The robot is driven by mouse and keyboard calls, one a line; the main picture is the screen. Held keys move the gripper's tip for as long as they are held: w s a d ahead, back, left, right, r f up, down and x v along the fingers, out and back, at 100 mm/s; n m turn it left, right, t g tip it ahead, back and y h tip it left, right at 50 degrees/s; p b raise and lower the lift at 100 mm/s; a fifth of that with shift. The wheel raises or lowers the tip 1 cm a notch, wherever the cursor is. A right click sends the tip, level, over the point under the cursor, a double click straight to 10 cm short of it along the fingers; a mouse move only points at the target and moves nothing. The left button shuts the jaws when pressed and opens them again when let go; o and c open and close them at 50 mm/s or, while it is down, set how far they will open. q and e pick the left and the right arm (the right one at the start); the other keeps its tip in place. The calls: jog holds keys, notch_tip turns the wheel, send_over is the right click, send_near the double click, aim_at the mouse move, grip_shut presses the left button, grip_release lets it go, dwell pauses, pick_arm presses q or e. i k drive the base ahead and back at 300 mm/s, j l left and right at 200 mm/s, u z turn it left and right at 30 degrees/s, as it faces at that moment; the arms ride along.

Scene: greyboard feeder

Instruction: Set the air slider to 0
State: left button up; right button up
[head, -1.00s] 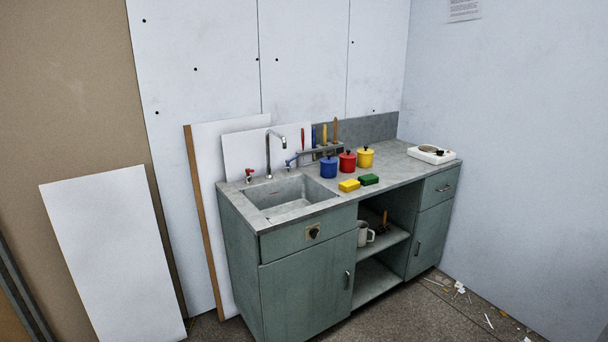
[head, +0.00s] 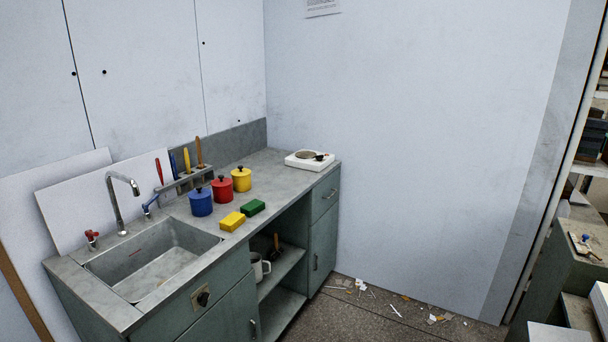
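I cannot make out an air slider in the head view. At the right edge stands a grey-green unit (head: 541,285) with a small dark item with blue and red parts (head: 586,241) on its top, too small to tell what it is. A dark knob on a brass-coloured plate (head: 202,298) sits on the front of the sink cabinet. Neither of my grippers is in view.
A grey-green counter (head: 262,176) with a sink (head: 150,262) stands at the left. Blue (head: 201,204), red (head: 222,190) and yellow (head: 242,180) pots and a white hotplate (head: 310,161) are on it. Scraps litter the floor (head: 385,312); a shelf rack is at far right.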

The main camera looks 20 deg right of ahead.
aim_at(585, 237)
jog(key=i+l+z, duration=0.1)
jog(key=z, duration=0.3)
jog(key=i+z, duration=0.25)
jog(key=z, duration=0.15)
jog(key=i+z, duration=0.2)
jog(key=z, duration=0.25)
jog(key=i+z, duration=0.15)
jog(key=z, duration=0.25)
jog(key=i+j+z, duration=0.15)
jog(key=z, duration=0.25)
jog(key=i+j+z, duration=0.1)
jog(key=i+z, duration=0.2)
jog(key=i+j+z, duration=0.3)
jog(key=k+l, duration=0.1)
